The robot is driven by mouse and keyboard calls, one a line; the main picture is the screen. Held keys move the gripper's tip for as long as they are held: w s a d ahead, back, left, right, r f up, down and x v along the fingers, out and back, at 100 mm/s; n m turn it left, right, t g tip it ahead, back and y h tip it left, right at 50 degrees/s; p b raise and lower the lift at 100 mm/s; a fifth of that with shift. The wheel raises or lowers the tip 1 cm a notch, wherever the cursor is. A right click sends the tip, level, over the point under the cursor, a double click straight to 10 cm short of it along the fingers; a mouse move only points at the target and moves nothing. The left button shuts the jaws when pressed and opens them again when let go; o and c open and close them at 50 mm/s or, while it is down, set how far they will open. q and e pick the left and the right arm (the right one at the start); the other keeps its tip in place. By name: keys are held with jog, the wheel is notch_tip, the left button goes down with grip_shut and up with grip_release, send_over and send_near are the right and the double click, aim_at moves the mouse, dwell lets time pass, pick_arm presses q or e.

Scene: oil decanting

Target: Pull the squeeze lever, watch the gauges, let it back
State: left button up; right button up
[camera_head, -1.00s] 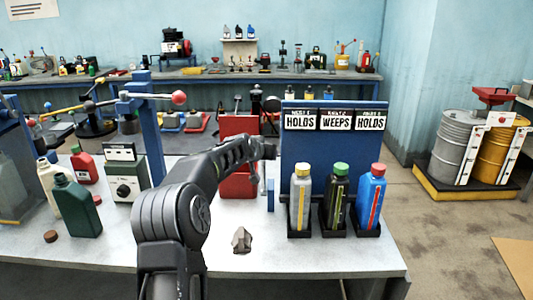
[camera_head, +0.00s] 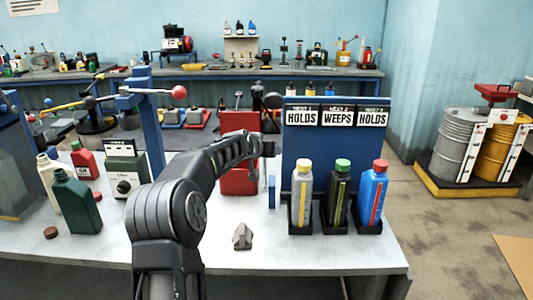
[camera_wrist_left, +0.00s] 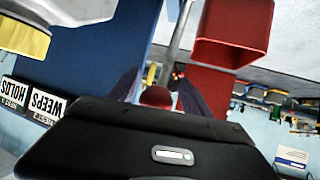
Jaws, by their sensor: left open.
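My left arm reaches across the bench in the head view, its gripper end (camera_head: 268,147) between the red box (camera_head: 239,176) and the blue board (camera_head: 290,165). In the left wrist view the left gripper (camera_wrist_left: 158,92) has its two dark fingers apart, with a round red knob (camera_wrist_left: 155,97) between them. I cannot tell whether the fingers touch it. A grey rod runs up beyond the knob, and the red box (camera_wrist_left: 232,35) is close by. The lever's attachment is hidden in both views. My right gripper is not in view.
Three bottles, grey (camera_head: 302,190), black (camera_head: 338,192) and blue (camera_head: 372,190), stand in black trays before the board. Its signs read HOLDS, WEEPS, HOLDS. A dial box (camera_head: 126,170) and green bottle (camera_head: 76,205) stand left. A small grey block (camera_head: 242,238) lies in front.

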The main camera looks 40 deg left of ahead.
pick_arm(q)
jog(key=b+v, duration=0.1)
jog(key=v, duration=0.5)
jog(key=shift+s+b, duration=0.25)
jog(key=shift+b, duration=0.05)
jog(key=shift+d+r, duration=0.1)
jog(key=shift+c, duration=0.3)
